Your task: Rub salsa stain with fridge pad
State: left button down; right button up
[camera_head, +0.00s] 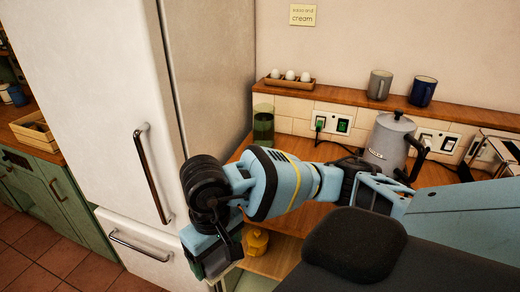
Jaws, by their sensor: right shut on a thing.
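My right arm reaches in from the right, bent over the wooden counter. My right gripper (218,274) points down just right of the white fridge's lower door. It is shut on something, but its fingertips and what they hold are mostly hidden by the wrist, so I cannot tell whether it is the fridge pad. The tall white fridge (90,75) stands at left with both doors shut. I see no salsa stain on the parts of the fridge or counter in view. My left gripper is not in view.
A grey kettle (389,145) stands on the counter behind my right arm. A green-tinted container (263,123) stands beside the fridge, and a yellow object (257,242) sits below the arm. The ledge holds eggs (290,76), a grey mug (379,84) and a blue mug (422,92).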

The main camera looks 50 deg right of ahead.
jog(key=shift+w+d+m, duration=0.1)
jog(key=shift+w+m, duration=0.1)
jog(key=shift+m, duration=0.1)
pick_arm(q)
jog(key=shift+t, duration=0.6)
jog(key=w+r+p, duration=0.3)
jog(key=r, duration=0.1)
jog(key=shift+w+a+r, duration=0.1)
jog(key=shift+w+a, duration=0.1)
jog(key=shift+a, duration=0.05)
pick_arm(e)
jog(key=w+d+r+n, duration=0.1)
jog(key=w+d+n, duration=0.1)
jog(key=d+n, duration=0.5)
jog(key=w+d+n, duration=0.3)
jog(key=d+n, duration=0.5)
jog(key=d, duration=0.4)
jog(key=w+d+r+n, duration=0.1)
jog(key=w+d+n, duration=0.1)
jog(key=d+n, duration=0.5)
jog(key=d, duration=0.2)
jog(key=shift+w+d+r+n, duration=0.3)
jog(key=shift+d+r+n, duration=0.05)
jog(key=shift+n, duration=0.05)
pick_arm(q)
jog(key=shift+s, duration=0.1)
pick_arm(e)
jog(key=shift+f, duration=0.15)
